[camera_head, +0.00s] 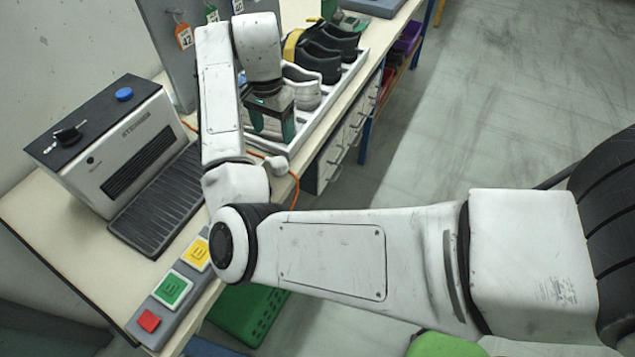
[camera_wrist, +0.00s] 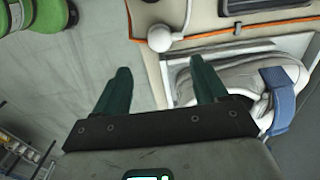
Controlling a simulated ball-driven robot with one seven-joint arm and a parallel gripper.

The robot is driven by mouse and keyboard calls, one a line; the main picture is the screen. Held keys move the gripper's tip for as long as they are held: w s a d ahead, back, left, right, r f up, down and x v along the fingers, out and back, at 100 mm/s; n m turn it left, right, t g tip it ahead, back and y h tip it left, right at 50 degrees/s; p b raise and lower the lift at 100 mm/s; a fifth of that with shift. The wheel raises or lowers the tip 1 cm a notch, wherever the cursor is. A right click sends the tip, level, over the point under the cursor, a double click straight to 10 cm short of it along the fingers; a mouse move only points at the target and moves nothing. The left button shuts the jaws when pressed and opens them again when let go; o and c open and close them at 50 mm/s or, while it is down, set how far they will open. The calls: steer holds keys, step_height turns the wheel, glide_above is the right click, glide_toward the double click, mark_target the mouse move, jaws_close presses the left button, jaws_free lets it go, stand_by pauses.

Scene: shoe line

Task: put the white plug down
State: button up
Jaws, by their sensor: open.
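A small white rounded piece, which looks like the white plug (camera_head: 277,165), lies on the bench top near its front edge, beside the orange cord. It also shows in the wrist view (camera_wrist: 159,38), just beyond and between my fingertips in the picture, apart from them. My gripper (camera_head: 271,130) is open, with dark green fingers pointing down above the front part of the white tray. In the wrist view, nothing shows between the fingers of my gripper (camera_wrist: 160,72). I cannot tell its exact height above the bench.
The white tray (camera_head: 335,102) holds a light grey shoe (camera_head: 303,88) close to my gripper and black shoes (camera_head: 322,62) behind. A grey machine (camera_head: 125,145) and a button panel (camera_head: 173,288) stand on the bench. A green crate (camera_head: 250,312) is below; open floor lies right.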

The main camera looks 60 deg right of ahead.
steer(key=s+d+f+n+h, duration=0.35)
steer(key=s+f+n, duration=0.35)
steer(key=s, duration=0.3)
steer(key=s+a+f+n+y, duration=0.1)
steer(key=s+a+f+n, duration=0.1)
steer(key=s+a, duration=0.3)
steer(key=s+a+f+n+y, duration=0.1)
steer(key=s+a+f+n, duration=0.2)
steer(key=s+a, duration=0.3)
steer(key=s+a+f+n+t+y, duration=0.1)
steer(key=s+a+f+n, duration=0.2)
steer(key=s+a+n, duration=0.2)
steer(key=a, duration=0.2)
steer(key=shift+s+a+f, duration=0.2)
steer(key=shift+a, duration=0.1)
